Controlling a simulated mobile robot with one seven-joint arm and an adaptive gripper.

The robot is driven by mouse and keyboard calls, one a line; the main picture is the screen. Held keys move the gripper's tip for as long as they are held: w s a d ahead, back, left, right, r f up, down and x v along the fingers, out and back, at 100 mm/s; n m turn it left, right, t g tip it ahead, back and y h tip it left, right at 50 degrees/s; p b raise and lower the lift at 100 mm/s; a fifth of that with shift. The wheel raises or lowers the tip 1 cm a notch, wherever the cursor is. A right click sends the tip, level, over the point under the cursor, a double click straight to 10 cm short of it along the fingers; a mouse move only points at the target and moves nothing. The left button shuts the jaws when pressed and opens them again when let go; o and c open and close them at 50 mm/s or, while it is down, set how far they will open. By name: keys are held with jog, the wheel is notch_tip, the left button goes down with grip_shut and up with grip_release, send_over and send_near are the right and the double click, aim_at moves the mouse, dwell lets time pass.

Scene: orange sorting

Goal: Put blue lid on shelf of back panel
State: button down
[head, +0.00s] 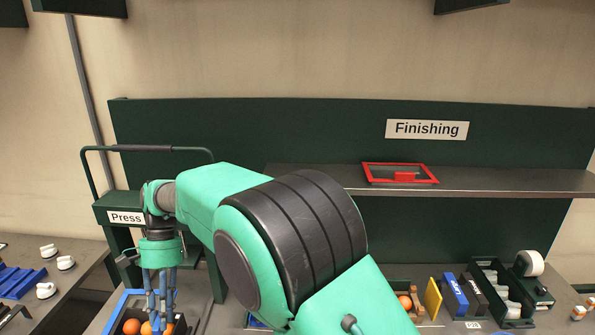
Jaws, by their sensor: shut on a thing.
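My gripper (160,308) points down at the lower left, its fingers shut on the blue lid. The blue-edged lid (112,312) is partly hidden by my gripper and cut off by the bottom edge of the picture. It lies at or just above a dark box holding oranges (131,326); I cannot tell whether it touches the box. The dark green back panel (250,130) stands behind, with a "Finishing" sign (427,129). Its grey shelf (510,181) carries a red-framed lid (400,173) with a red handle. My arm hides the left part of the shelf.
The press (126,217) with its raised bar stands beside my wrist at left. Below the shelf are an orange (405,302), a yellow block (433,299), a blue box (455,295) and a dark rack (500,290). The shelf is bare right of the red lid.

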jog(key=w+d+r+m+p, duration=0.1)
jog(key=w+d+r+p, duration=0.2)
jog(key=w+d+r, duration=0.7)
jog(key=w+d+r+p, duration=0.25)
jog(key=d+r, duration=0.25)
jog(key=d, duration=1.1)
jog(key=w+d+r+m+p, duration=0.1)
jog(key=w+d+r+p, duration=0.2)
jog(key=w+d+r, duration=0.65)
jog(key=d+r+m+t+y+p, duration=0.1)
jog(key=d+m+t+y+p, duration=0.2)
jog(key=d+m, duration=0.8)
jog(key=s+d+r+m+t+y+p, duration=0.1)
jog(key=d+m, duration=1)
jog(key=d, duration=2.7)
jog(key=t+y+p, duration=0.2)
jog(key=t+p, duration=0.1)
jog(key=t, duration=0.1)
jog(key=shift+s+r, duration=0.15)
jog(key=shift+r, duration=0.25)
jog(key=w+d+p, duration=0.2)
jog(key=w+d, duration=0.1)
jog(key=w, duration=0.4)
jog(key=w+d+f+p, duration=0.1)
jog(key=w+d+p, duration=0.1)
jog(key=w, duration=0.6)
jog(key=shift+d+f, duration=0.25)
jog(key=shift+d, duration=0.15)
